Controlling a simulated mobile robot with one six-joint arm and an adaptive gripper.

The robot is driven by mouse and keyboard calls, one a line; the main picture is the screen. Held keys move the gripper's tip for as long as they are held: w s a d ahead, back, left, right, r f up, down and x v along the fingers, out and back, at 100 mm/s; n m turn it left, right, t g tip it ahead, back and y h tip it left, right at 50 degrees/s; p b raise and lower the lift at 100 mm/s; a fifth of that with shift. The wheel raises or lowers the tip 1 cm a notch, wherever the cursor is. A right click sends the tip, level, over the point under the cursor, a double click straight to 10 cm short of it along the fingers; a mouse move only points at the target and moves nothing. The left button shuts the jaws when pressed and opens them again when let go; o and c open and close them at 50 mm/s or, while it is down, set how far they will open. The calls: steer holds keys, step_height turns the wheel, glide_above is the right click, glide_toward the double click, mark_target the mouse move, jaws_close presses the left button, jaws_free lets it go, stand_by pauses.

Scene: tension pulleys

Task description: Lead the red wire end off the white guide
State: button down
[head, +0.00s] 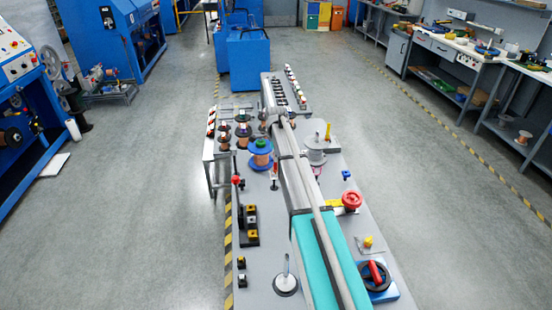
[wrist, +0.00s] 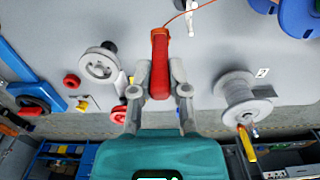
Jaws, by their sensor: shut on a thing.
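In the wrist view my gripper (wrist: 160,88) is shut on the red wire end (wrist: 160,52), a thick red piece standing out from between the fingertips. A thin orange-red wire (wrist: 181,14) runs from its top up and right. The small white guide (wrist: 190,20) is at the top of the wrist view, ahead and right of the red end, apart from my fingers. The wire crosses at the guide's top; I cannot tell how it sits there. In the head view my own arm covers the gripper.
A white spool (wrist: 240,95) stands right of my gripper, a blue spool (wrist: 300,15) at upper right. A grey-white pulley (wrist: 100,65) is close on the left. A red knob (head: 351,200) and a red-handled blue block (head: 378,290) sit on the bench's right side.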

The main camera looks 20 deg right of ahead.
steer(key=shift+w+d, duration=0.25)
steer(key=shift+w, duration=0.9)
steer(key=shift+w, duration=0.1)
steer(key=w+d, duration=0.1)
steer(key=w, duration=0.6)
steer(key=shift+d, duration=0.2)
steer(key=shift+w, duration=0.1)
stand_by(0.4)
